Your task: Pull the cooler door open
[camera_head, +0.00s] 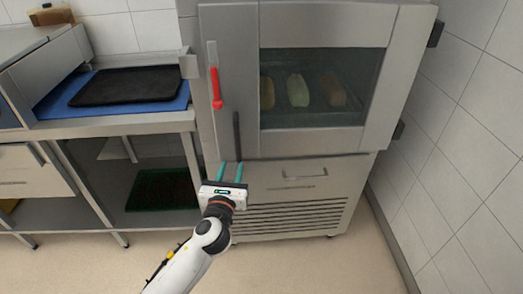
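The cooler (290,110) is a grey steel cabinet with a windowed door (330,22) on its upper front. The door looks shut. A dark vertical handle (237,134) is on the left part of the door. Food shows behind the glass. My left gripper (229,172) has two teal fingers, spread apart and pointing up, just below the handle's lower end. Nothing shows between the fingers. Whether they touch the door front is hard to tell. My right gripper is not in view.
A red thermometer-like piece (215,88) is on the cooler's left front. A drawer (304,173) and vent slats are below the door. A steel counter with a black tray (128,85) on a blue mat stands left. A tiled wall (462,130) is close on the right. Floor in front is clear.

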